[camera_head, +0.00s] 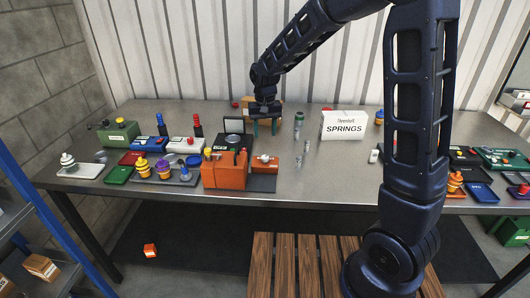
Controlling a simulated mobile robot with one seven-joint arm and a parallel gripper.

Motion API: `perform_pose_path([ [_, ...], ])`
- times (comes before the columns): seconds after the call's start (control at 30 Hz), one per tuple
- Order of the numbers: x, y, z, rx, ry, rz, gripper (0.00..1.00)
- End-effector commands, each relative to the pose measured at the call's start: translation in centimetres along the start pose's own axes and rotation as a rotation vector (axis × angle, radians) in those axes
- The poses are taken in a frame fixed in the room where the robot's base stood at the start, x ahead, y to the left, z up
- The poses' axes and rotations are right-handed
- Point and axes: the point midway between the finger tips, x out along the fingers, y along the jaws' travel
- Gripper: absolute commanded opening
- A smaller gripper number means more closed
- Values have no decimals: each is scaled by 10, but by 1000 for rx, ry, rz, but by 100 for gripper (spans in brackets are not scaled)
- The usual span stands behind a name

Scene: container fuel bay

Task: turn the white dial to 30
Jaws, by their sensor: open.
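A small white round piece (265,157) sits on top of a low orange box (267,166) near the middle front of the table. It may be the white dial, but its markings are too small to read. My gripper (265,130) points down above the back of the table, behind that box. Its two greenish fingers are apart, with nothing seen between them. A wooden-coloured box (248,104) stands behind the gripper and is partly hidden by it.
A larger orange box (224,172) stands left of the low one. A white SPRINGS box (343,125) and small metal cylinders (297,145) stand to the right. Trays and coloured devices crowd the left side. Bare tabletop (335,170) lies right of centre.

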Motion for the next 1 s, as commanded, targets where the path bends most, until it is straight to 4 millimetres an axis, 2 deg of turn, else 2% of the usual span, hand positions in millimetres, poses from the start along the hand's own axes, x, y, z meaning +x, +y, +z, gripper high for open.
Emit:
perform_pose_path([
  [0.13,7,0,0,7,-2,1,48],
  [0.27,23,0,0,7,-3,1,48],
  [0.5,65,0,1,6,-4,2,48],
  [0.7,92,0,1,6,-3,1,48],
  [1.0,108,0,0,6,0,0,48],
])
